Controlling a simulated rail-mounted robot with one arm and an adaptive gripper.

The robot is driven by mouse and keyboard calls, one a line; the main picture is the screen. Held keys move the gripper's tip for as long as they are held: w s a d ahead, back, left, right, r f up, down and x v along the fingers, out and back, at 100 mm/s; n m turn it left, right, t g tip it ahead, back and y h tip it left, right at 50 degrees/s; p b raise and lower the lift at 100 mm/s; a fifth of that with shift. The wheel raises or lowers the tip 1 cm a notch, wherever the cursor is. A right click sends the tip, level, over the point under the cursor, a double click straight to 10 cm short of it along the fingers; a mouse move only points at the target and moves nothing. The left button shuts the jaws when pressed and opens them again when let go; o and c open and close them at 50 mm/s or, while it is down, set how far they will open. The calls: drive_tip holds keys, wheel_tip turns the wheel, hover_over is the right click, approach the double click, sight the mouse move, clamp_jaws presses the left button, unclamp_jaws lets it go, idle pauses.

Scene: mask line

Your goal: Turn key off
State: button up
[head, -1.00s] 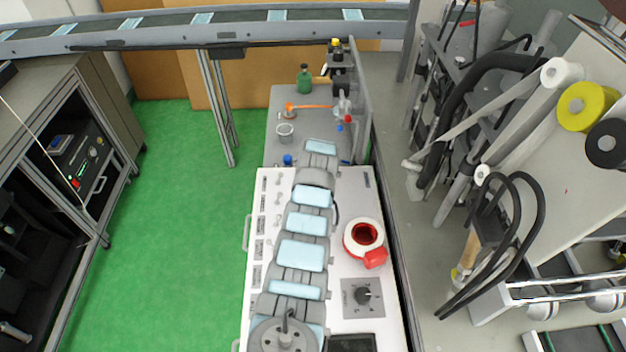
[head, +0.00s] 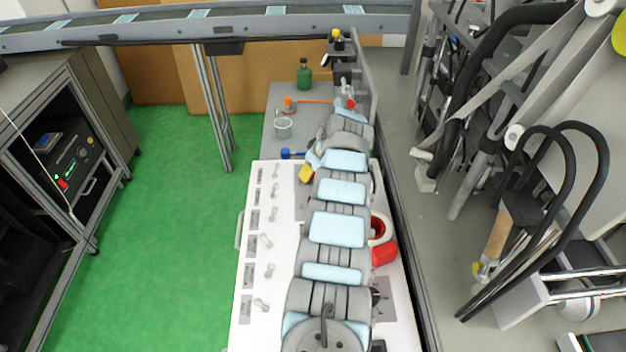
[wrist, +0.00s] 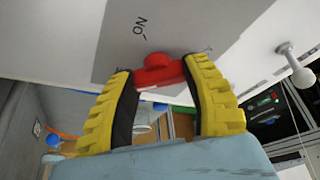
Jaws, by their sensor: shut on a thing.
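The red key (wrist: 160,72) sits on a grey plate (wrist: 115,45) in the wrist view, with an "ON" label upside down above it. My gripper (wrist: 158,80) has its yellow ribbed fingers on either side of the key and is shut on it. In the head view my gripper (head: 306,173) shows only as a bit of yellow at the far end of the panel, left of my arm. The key is hidden there by my arm and gripper.
The white panel (head: 250,215) carries a row of toggle switches (head: 266,242) on its left side. A glass beaker (head: 283,128) and a green bottle (head: 304,73) stand beyond the panel.

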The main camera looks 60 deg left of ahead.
drive_tip(key=shift+n+b, duration=0.5)
drive_tip(key=shift+b, duration=0.5)
drive_tip(key=o, duration=1.2)
drive_tip(key=v, duration=1.2)
drive_tip(key=shift+w+a, duration=0.1)
drive_tip(key=shift+w, duration=0.05)
